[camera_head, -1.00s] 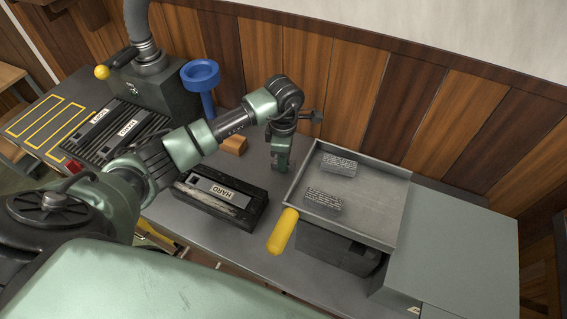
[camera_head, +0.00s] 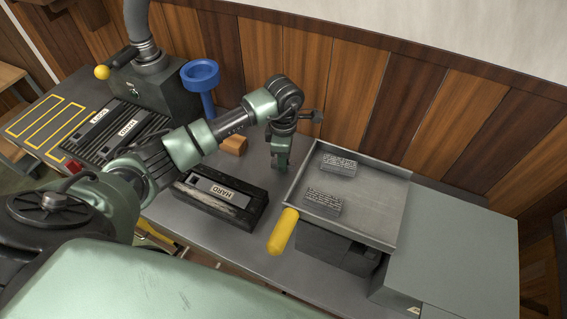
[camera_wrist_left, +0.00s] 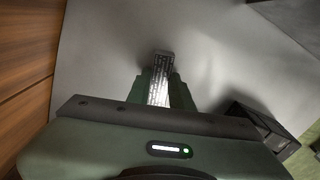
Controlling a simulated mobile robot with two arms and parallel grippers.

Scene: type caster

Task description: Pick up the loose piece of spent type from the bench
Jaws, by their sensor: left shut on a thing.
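The loose piece of type (camera_wrist_left: 160,78) is a small grey block with rows of raised characters. In the left wrist view it sits between the fingers of my left gripper (camera_wrist_left: 158,92), which is shut on it. In the head view my left gripper (camera_head: 279,163) points down at the bench (camera_head: 245,247), between the black HARD box and the grey tray. The type is mostly hidden by the fingers there. I cannot tell whether it still touches the bench. My right gripper is in neither view.
The grey tray (camera_head: 383,204) holds two type blocks (camera_head: 338,165) just right of the gripper. The black HARD box (camera_head: 228,205) stands to its left. A yellow handle (camera_head: 283,231) juts out in front. A wooden block (camera_head: 234,145) and a blue funnel (camera_head: 201,75) stand behind left.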

